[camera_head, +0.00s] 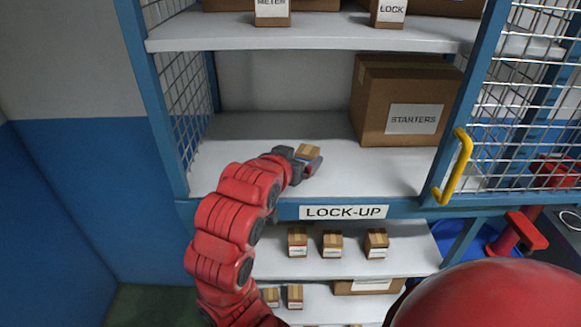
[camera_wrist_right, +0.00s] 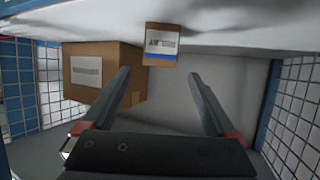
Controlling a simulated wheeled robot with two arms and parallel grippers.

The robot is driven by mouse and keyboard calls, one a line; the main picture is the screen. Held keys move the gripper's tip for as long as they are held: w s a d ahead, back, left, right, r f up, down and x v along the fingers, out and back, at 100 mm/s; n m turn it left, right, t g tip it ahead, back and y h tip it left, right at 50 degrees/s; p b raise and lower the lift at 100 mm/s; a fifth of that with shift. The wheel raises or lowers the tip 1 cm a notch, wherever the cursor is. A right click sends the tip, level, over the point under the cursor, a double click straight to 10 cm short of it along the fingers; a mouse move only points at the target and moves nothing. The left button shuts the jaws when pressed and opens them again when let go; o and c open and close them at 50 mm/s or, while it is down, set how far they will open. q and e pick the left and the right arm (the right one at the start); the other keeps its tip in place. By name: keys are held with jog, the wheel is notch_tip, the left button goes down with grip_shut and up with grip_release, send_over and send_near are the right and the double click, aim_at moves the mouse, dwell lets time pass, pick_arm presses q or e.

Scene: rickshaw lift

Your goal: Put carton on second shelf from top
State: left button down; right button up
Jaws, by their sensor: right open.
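A small brown carton (camera_head: 308,152) with a blue strip sits on or just at the white shelf (camera_head: 375,170) that bears the STARTERS box. In the right wrist view the same carton (camera_wrist_right: 162,45) shows a white label upside down. My right gripper (camera_head: 306,165) reaches in over this shelf's front edge. Its two fingers are apart in the right wrist view (camera_wrist_right: 160,78), and the carton is in line with the gap between them, clear of both tips. Whether the carton fully rests on the shelf is hard to tell. My left gripper is not in view.
A large STARTERS box (camera_head: 405,100) stands at the right of this shelf; the shelf's left and back are bare. The shelf above bears labelled boxes (camera_head: 388,12). Small cartons (camera_head: 332,244) stand below the LOCK-UP sign (camera_head: 343,212). A mesh door with yellow handle (camera_head: 455,167) is at right.

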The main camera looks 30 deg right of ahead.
jog(key=b+v, duration=0.1)
jog(key=v, duration=0.4)
jog(key=shift+s+a+r, duration=0.1)
jog(key=shift+s+a, duration=0.05)
dwell(0.3)
